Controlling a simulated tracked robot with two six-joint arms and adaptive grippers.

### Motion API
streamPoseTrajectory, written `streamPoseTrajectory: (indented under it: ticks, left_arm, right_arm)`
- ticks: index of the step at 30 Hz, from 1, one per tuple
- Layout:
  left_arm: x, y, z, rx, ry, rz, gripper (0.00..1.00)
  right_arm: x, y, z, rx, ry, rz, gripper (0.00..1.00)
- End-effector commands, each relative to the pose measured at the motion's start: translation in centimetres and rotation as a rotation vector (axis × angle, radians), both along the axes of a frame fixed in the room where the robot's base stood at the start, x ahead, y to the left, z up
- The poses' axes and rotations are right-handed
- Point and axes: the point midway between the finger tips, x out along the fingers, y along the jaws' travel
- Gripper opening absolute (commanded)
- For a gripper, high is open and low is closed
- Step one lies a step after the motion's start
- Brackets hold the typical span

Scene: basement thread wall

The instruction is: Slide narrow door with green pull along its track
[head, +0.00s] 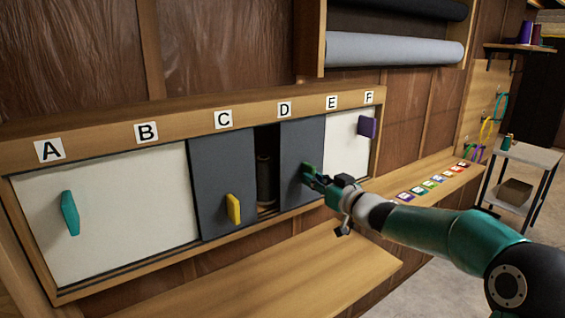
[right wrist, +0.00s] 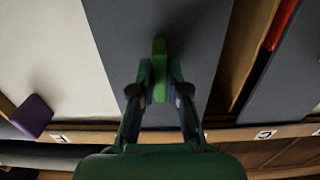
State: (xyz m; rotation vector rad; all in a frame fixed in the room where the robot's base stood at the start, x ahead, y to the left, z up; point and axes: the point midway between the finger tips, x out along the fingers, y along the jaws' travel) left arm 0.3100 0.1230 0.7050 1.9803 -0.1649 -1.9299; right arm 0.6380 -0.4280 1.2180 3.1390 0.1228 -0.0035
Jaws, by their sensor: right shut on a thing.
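The narrow grey door (head: 297,150) with the green pull stands below the labels D and E. It also fills the middle of the right wrist view (right wrist: 160,25). Its green pull (right wrist: 159,70) sits between the two fingers of my right gripper (right wrist: 160,88), which is shut on it. In the head view, the right gripper (head: 315,178) reaches the pull from the right and hides part of it. My left gripper is not in view.
A dark opening with a dark cylinder (head: 265,180) inside lies left of this door. Beyond it is a grey door (head: 215,180) with a yellow pull (head: 233,209). White doors carry a teal pull (head: 70,213) and a purple pull (head: 367,126). A wooden ledge (head: 290,270) runs below.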

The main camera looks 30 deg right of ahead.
Motion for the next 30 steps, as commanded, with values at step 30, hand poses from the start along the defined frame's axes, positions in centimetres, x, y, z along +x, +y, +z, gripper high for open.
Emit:
streamPoseTrajectory:
  ticks: [30]
  left_arm:
    - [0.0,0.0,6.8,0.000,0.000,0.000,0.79]
  right_arm:
    - [0.5,-7.8,0.1,-0.001,-0.004,0.000,0.38]
